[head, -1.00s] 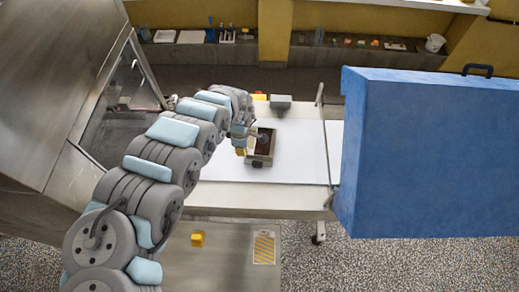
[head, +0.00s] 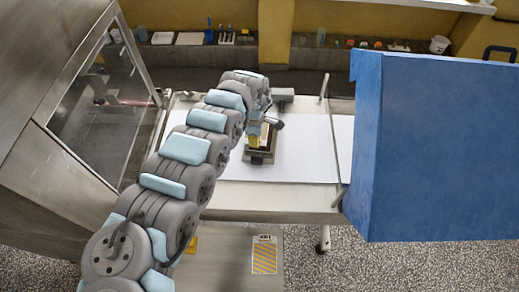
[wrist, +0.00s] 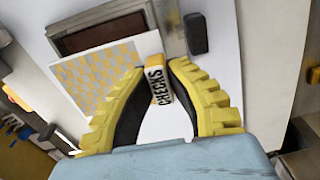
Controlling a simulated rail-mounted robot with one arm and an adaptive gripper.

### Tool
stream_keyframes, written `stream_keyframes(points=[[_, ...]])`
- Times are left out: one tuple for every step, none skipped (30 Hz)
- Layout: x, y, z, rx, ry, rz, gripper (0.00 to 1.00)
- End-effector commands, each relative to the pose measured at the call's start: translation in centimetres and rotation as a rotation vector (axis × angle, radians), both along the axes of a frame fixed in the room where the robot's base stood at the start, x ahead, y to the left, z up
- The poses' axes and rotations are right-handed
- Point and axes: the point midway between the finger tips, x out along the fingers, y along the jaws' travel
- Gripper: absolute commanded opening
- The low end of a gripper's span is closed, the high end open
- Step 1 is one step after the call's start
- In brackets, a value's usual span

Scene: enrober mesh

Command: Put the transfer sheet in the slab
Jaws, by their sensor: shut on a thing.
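The transfer sheet, white with gold checks (wrist: 95,78), hangs from a tab printed "CHECKS" (wrist: 158,85) in the wrist view. My gripper (wrist: 157,75), with yellow ribbed fingers and black pads, is shut on this tab. The slab (wrist: 95,36) is dark brown inside a metal frame (wrist: 172,30), just beyond the sheet. The sheet overlaps the near part of the slab and frame in this view; I cannot tell whether they touch. In the head view my gripper (head: 254,141) is over the frame (head: 258,158), with the arm hiding part of it.
The frame lies on a white surface (head: 310,150) with free room to its right. A dark grey block (wrist: 196,34) stands beside the frame. A large blue cabinet (head: 445,150) is at the right, and a steel machine (head: 60,70) with a clear door is at the left.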

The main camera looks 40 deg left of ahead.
Motion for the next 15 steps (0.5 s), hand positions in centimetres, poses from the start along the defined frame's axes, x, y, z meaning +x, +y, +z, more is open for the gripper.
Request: stream_keyframes(points=[[0.3,-0.1,-1.0,0.000,-0.002,-0.001,0.00],[0.5,-0.1,-1.2,0.000,-0.002,-0.001,0.00],[0.6,-0.2,-1.4,0.000,-0.001,-0.002,0.00],[0.8,-0.2,-1.6,0.000,0.000,-0.002,0.00],[0.9,-0.2,-1.8,0.000,0.000,-0.002,0.00],[1.0,-0.1,-1.9,-0.001,0.001,-0.001,0.00],[1.1,-0.1,-2.0,-0.001,0.001,-0.001,0.00],[1.3,-0.1,-2.1,0.000,0.000,0.000,0.00],[1.4,-0.1,-2.1,0.001,-0.001,0.000,0.00],[1.5,-0.1,-2.2,0.001,-0.001,0.000,0.00],[1.6,-0.1,-2.2,0.001,-0.001,0.000,0.00],[1.7,-0.1,-2.2,0.001,-0.002,0.000,0.00],[1.7,-0.1,-2.2,0.001,-0.002,0.000,0.00],[1.7,-0.1,-2.2,0.001,-0.002,0.001,0.00],[1.7,-0.1,-2.1,0.001,-0.001,0.001,0.00]])
